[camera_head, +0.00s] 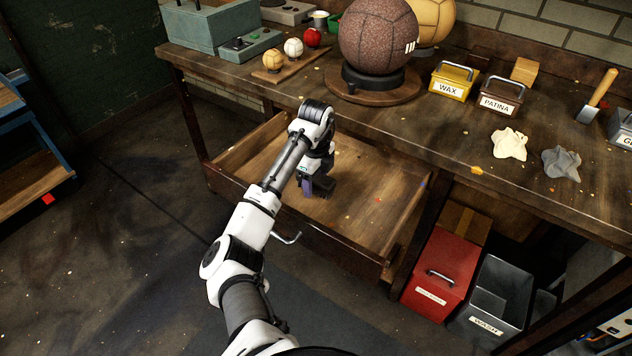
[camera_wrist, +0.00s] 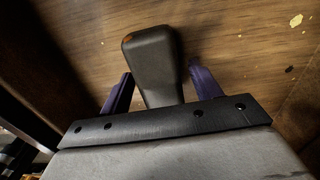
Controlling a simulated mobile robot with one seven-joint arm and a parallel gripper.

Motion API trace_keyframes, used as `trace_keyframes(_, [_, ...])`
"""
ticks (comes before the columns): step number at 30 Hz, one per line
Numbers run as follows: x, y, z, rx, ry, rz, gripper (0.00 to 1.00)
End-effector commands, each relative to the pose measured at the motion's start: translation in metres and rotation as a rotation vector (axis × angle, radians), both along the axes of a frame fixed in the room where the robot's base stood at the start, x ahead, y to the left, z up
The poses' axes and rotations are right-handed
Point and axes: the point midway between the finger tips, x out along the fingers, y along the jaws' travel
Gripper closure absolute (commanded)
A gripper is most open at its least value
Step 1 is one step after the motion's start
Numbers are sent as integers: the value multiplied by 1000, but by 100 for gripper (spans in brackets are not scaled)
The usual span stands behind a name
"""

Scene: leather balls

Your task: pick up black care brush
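The black care brush (camera_wrist: 152,62) lies in the open wooden drawer (camera_head: 375,205). In the wrist view its smooth dark body points up the picture, and its lower end is hidden behind my gripper's black palm plate. My gripper (camera_wrist: 160,72) has its two purple fingers on either side of the brush, with narrow gaps showing, so it looks open around it. In the head view my gripper (camera_head: 308,186) is low inside the drawer, and a dark part of the brush (camera_head: 325,186) shows beside its fingers.
The drawer's side and front walls stand around my gripper. The workbench top (camera_head: 440,130) overhangs behind, with a large brown ball (camera_head: 378,38), a yellow WAX box (camera_head: 453,82) and a PATINA box (camera_head: 499,98). A red box (camera_head: 440,275) stands right of the drawer. The drawer floor's right part is clear.

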Motion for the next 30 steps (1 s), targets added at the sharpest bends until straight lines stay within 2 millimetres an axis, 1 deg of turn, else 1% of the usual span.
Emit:
trace_keyframes(1, [0,0,0,0,0,0,44])
trace_keyframes(10, [0,0,1,0,0,0,83])
trace_keyframes(17, [0,0,1,-1,-1,0,84])
trace_keyframes(22, [1,0,9,0,-2,0,84])
trace_keyframes(26, [1,-1,24,0,-4,-2,84])
trace_keyframes(29, [1,0,45,0,-5,-1,84])
trace_keyframes(30, [1,0,56,1,-6,0,84])
